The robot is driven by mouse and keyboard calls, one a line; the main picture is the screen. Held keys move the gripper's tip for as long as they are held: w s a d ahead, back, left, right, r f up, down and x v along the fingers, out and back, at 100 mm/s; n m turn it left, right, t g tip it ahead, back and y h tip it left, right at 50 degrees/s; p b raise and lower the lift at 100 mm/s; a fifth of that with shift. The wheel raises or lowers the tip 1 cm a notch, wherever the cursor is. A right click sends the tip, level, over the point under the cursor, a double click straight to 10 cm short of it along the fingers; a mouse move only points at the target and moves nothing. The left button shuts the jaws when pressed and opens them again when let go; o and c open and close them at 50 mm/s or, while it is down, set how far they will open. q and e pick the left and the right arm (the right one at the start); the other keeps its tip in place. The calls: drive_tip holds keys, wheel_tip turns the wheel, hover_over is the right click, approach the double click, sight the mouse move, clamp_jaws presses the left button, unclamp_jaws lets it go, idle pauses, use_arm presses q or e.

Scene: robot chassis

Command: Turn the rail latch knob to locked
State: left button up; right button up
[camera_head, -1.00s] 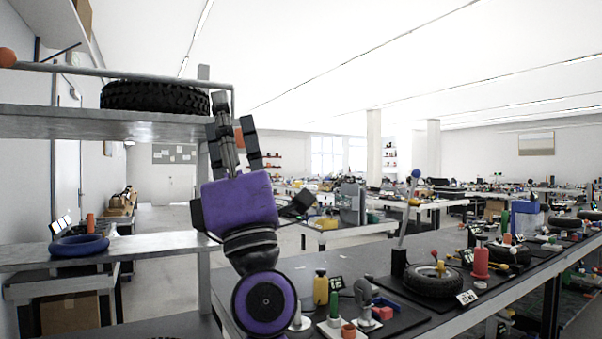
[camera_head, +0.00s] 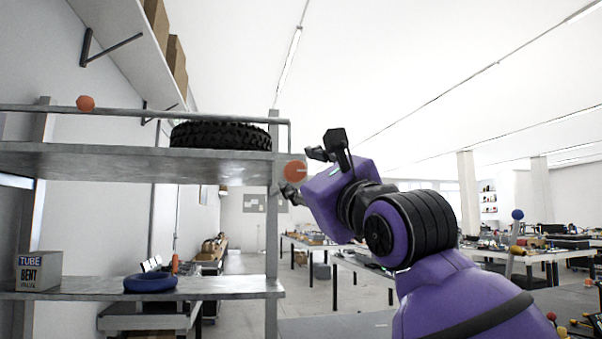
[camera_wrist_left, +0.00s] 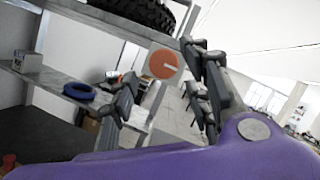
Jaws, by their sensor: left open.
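The latch knob (camera_head: 294,172) is a round orange disc at the right end of the upper shelf, by the upright post. It also shows in the left wrist view (camera_wrist_left: 164,64), with a short pale line on its face, tilted a little from level. I see no locked marking. My left gripper (camera_head: 301,172) is open, its fingers above and below the knob in the head view. In the left wrist view its fingers (camera_wrist_left: 158,95) show on both sides, with the knob in the gap, apparently beyond them. I see no contact. My right gripper is not in view.
A metal rail (camera_head: 190,114) with an orange ball (camera_head: 86,103) runs above the shelf. A black tire (camera_head: 220,136) lies on the upper shelf (camera_head: 100,160). A blue ring (camera_head: 150,283) and a tube box (camera_head: 39,271) are on the lower shelf. Benches stand behind.

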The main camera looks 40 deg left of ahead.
sight(297, 174)
use_arm(q)
drive_tip(key=x, duration=0.3)
drive_tip(key=shift+w+a+r, duration=0.1)
drive_tip(key=shift+w+a, duration=0.1)
drive_tip(key=shift+a, duration=0.1)
drive_tip(key=shift+w+a+r, duration=0.1)
drive_tip(key=shift+w+a, duration=0.05)
drive_tip(key=shift+a, duration=0.1)
drive_tip(key=c, duration=1)
drive_tip(key=shift+c, duration=0.2)
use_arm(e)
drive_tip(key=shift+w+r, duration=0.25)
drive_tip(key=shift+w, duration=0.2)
